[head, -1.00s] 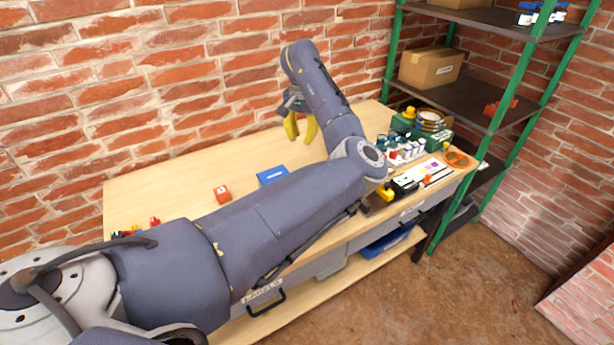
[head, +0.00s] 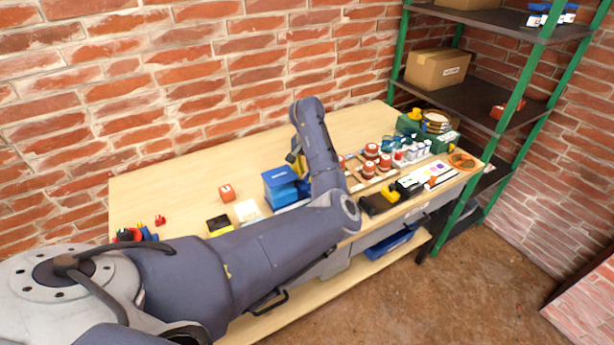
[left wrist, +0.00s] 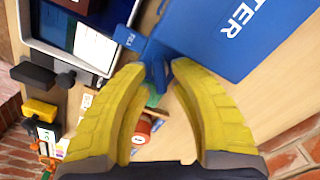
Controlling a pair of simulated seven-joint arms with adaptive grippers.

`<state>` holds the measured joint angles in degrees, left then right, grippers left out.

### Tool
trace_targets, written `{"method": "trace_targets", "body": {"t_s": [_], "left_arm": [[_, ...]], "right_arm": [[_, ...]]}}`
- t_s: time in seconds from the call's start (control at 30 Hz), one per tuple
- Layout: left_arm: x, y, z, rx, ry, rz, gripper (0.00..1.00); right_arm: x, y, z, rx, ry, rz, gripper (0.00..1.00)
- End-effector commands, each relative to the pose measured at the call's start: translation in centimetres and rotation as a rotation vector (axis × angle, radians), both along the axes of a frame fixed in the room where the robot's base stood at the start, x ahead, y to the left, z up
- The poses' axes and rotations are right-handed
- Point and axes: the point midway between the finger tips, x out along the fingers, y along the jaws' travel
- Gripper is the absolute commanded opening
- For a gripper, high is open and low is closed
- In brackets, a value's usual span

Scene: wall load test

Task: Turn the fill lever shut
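A blue box (head: 280,184) stands on the workbench in the head view; its lettered blue face (left wrist: 225,30) fills the upper right of the left wrist view. A blue tab marked FILL (left wrist: 130,36) sticks out from it, with the small blue fill lever (left wrist: 157,75) beside it. My left gripper (left wrist: 158,68) is open, its yellow fingertips on either side of the lever; I cannot tell whether they touch it. In the head view my left gripper (head: 299,167) is at the right side of the box, partly hidden by my arm. My right gripper is not in view.
Red-capped jars (head: 370,160) and small bottles (head: 408,154) stand to the right on the bench. The bench's back left is clear.

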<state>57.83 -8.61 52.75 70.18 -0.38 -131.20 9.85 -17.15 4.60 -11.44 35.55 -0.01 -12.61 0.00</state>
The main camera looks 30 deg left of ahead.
Motion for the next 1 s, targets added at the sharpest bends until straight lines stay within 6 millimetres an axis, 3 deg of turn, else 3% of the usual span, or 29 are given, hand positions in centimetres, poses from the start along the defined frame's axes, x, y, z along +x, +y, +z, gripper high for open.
{"method": "trace_targets", "body": {"t_s": [0.47,0.5,0.73,1.0], "left_arm": [[-0.03,-0.01,-0.94,0.000,0.000,0.000,0.22],[-0.03,-0.01,-0.94,0.000,0.000,0.000,0.25],[-0.03,-0.01,-0.93,0.000,0.000,0.000,0.00],[-0.03,-0.03,-0.93,-0.001,0.000,-0.005,0.00]], "right_arm": [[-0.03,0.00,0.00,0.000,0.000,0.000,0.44],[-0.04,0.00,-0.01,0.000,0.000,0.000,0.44],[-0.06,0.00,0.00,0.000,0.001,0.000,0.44],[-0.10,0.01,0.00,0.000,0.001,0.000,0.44]]}}
